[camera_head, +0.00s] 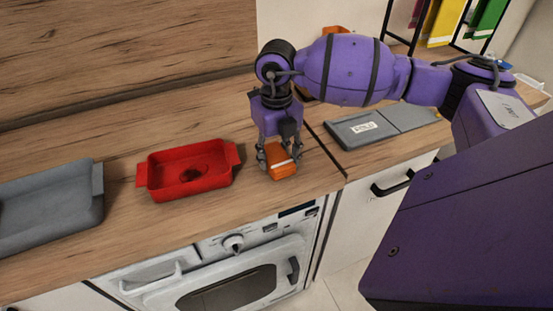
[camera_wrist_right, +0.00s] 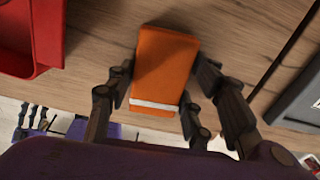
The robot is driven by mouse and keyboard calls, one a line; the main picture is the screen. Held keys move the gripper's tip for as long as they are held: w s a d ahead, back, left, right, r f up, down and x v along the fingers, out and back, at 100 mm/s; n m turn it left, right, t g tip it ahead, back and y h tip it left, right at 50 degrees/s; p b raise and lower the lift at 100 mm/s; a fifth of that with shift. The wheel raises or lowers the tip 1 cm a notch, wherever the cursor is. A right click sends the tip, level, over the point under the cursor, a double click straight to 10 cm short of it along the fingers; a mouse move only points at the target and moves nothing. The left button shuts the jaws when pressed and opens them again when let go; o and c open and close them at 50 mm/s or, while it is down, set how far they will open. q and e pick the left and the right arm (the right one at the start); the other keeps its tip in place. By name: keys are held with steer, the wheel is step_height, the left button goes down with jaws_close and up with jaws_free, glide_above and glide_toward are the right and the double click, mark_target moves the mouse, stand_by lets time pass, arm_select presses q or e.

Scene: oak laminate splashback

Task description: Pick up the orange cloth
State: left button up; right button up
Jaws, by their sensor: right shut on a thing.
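The orange cloth (camera_head: 281,162) is a small folded block with a white band near one end. It is at the wooden counter's front part, right of the red tray. My right gripper (camera_head: 277,160) points down over it, with its fingers closed against the cloth's two sides. In the right wrist view the cloth (camera_wrist_right: 164,68) sits between the fingers (camera_wrist_right: 158,105), with the counter behind it. I cannot tell whether the cloth touches the counter.
A red tray (camera_head: 162,191) with handles stands just left of the cloth. A grey tray (camera_head: 97,192) is at the far left. A grey folder-like board (camera_head: 345,134) lies to the right, past a dark seam. An oven (camera_head: 215,280) is below the counter edge.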

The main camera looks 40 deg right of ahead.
mark_target(276, 155)
steer(key=shift+r, duration=0.15)
steer(key=shift+r, duration=0.25)
step_height(276, 155, up, 2)
steer(key=shift+r, duration=0.1)
steer(key=s+r, duration=0.1)
steer(key=s+a+r, duration=0.1)
steer(key=r, duration=0.1)
steer(key=s+r, duration=0.1)
steer(key=r, duration=0.1)
steer(key=shift+s+a+r, duration=0.1)
steer(key=shift+s+a, duration=0.2)
steer(key=shift+a, duration=0.1)
steer(key=s+a+r, duration=0.4)
steer(key=s+r, duration=0.1)
steer(key=s, duration=0.4)
steer(key=shift+a+b, duration=0.3)
steer(key=shift+b, duration=0.1)
steer(key=shift+f, duration=0.1)
